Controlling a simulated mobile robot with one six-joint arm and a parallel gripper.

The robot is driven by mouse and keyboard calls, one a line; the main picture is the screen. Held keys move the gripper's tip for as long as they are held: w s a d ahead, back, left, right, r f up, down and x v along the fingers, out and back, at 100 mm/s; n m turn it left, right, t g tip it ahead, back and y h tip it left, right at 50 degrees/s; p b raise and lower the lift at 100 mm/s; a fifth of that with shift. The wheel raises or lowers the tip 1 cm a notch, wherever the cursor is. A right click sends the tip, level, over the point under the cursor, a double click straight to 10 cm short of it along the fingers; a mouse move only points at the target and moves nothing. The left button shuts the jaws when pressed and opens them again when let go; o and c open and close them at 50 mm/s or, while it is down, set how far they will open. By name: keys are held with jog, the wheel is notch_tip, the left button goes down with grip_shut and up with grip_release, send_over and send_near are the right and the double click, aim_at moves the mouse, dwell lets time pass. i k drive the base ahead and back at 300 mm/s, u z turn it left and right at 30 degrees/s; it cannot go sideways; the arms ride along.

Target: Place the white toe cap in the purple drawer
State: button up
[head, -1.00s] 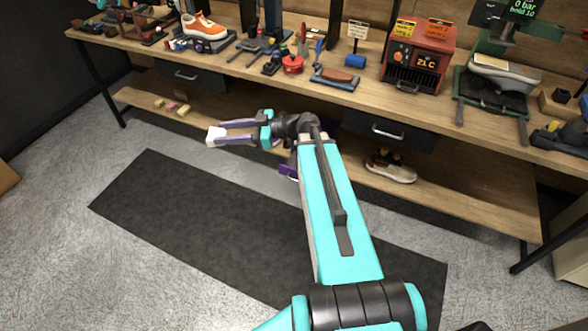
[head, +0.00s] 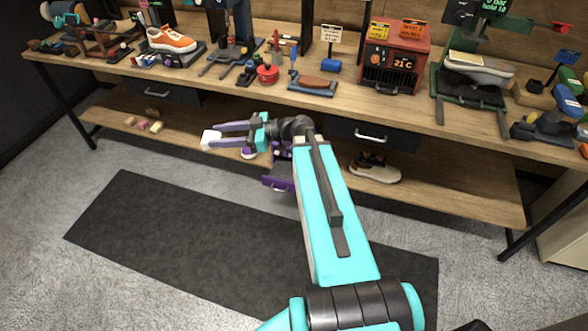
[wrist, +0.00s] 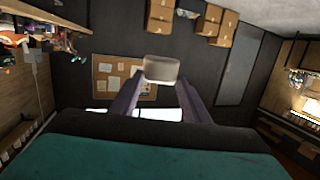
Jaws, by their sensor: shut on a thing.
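My gripper (head: 212,139) is shut on the white toe cap (head: 208,140) at its fingertips and points left, in front of the workbench. The toe cap also shows in the wrist view (wrist: 162,69), pale and rounded between the fingertips. The purple drawer (head: 278,184) shows in the head view just below and behind my wrist, low under the bench. My arm hides part of it, and I cannot tell how far it is open. The toe cap is apart from the drawer, to its upper left.
The wooden workbench (head: 215,87) holds an orange sneaker (head: 172,40), a red heater (head: 394,55) and several tools. Its lower shelf (head: 450,190) carries a dark and white shoe (head: 375,169) and small blocks (head: 150,126). A dark mat (head: 150,225) lies on the clear floor in front.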

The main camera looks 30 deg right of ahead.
aim_at(287, 174)
jog(key=z, duration=0.15)
jog(key=i, duration=0.85)
jog(key=u, duration=0.35)
